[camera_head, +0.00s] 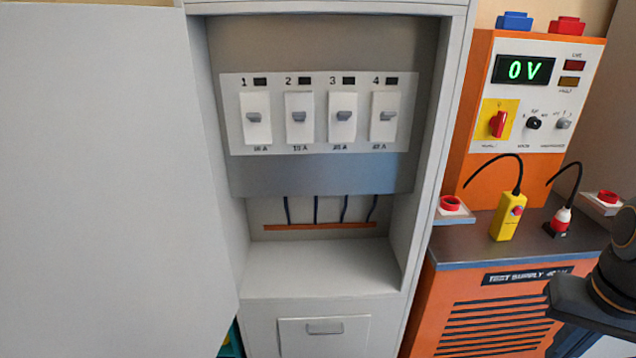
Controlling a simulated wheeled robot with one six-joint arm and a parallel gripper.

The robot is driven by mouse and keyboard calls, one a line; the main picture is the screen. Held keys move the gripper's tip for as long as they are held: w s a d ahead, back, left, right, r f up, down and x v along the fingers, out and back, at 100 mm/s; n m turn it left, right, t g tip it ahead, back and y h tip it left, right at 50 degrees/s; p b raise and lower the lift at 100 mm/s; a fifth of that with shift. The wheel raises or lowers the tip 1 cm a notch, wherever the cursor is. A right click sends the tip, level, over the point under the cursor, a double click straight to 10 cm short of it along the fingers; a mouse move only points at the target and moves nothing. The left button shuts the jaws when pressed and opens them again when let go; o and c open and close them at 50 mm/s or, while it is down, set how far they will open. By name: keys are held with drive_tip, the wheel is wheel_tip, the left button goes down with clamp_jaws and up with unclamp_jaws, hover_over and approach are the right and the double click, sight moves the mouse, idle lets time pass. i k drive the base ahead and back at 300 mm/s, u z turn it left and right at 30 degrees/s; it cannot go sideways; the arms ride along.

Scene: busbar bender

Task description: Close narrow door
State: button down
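The narrow door (95,180) is a large plain light-grey panel filling the left of the view. It stands swung open at the left side of the narrow grey cabinet (456,110), leaving the cabinet's front opening uncovered. No handle shows on the door face, and its outer left edge is cut off by the picture. Inside the cabinet is a white panel (270,148) with several switches numbered from 1. Dark parts of my arm (600,285) show at the right edge, well away from the door. My gripper's fingers do not show.
An orange test supply (480,290) stands close to the cabinet's right side, with a 0 V display (523,69). On its ledge are a yellow plug (508,217) and a red-and-white plug (560,221) on cables. A small lower panel (325,340) with a handle sits below the opening.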

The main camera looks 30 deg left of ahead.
sight(113, 242)
drive_tip(key=u, duration=1.85)
drive_tip(key=k, duration=1.1)
drive_tip(key=u, duration=0.75)
drive_tip(key=i, duration=0.6)
drive_tip(key=u, duration=0.2)
